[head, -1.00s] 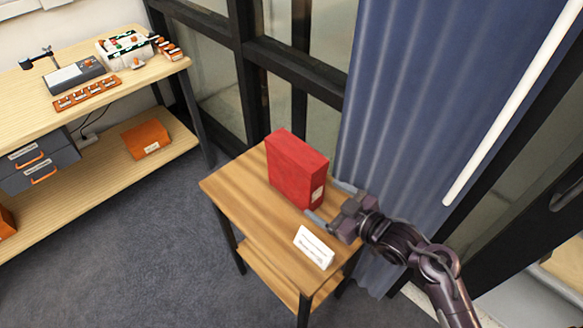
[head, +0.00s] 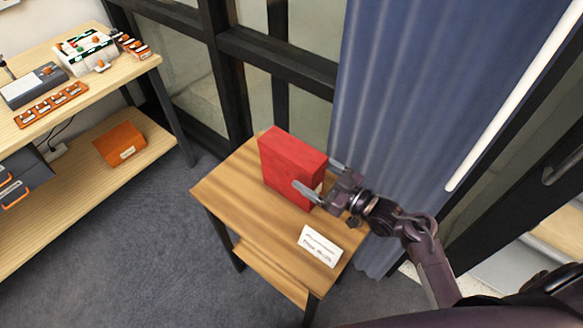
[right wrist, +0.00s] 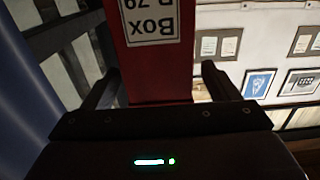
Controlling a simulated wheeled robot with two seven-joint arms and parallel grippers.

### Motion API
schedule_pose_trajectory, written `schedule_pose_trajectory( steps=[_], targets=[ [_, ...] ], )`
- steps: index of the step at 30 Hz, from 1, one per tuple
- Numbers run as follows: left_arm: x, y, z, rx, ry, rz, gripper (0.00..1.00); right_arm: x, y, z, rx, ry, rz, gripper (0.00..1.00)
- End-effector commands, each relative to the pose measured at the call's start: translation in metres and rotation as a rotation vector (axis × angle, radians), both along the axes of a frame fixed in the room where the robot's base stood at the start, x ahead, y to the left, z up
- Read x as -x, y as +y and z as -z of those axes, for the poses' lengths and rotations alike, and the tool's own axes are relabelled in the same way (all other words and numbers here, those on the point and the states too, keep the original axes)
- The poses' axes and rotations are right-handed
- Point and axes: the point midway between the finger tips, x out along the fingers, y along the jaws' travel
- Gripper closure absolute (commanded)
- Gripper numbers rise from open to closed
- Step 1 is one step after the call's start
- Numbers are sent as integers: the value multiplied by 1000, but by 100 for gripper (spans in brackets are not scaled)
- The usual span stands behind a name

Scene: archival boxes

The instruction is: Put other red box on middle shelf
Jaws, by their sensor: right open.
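A red box (head: 288,165) stands upright on a small wooden side table (head: 225,190). My right gripper (head: 318,177) is open at the box's right end, with one finger on the near side and the other on the far side. In the right wrist view the red box (right wrist: 158,75) stands between the two open fingers (right wrist: 150,88), with a white "Box" label facing the camera. I cannot tell whether the fingers touch it. My left gripper is not in view. No middle shelf can be made out in the head view.
A white sign (head: 319,246) stands on the side table's front right. A workbench (head: 95,97) at left bears devices, and an orange box (head: 120,143) lies on its lower board. A blue curtain (head: 400,100) hangs behind the table. Grey floor (head: 150,240) is clear at left.

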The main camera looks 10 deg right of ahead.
Motion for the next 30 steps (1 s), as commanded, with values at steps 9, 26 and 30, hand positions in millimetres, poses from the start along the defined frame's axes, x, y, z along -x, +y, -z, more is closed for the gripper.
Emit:
schedule_pose_trajectory(
  steps=[9, 26, 30],
  targets=[
    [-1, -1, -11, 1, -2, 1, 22, -27, 19, -2, 2, 0, 2, 18],
    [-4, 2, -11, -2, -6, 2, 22, -26, 19, -1, 3, 0, 1, 68],
    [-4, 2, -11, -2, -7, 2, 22, -27, 19, -3, 2, -4, 1, 85]
  ],
)
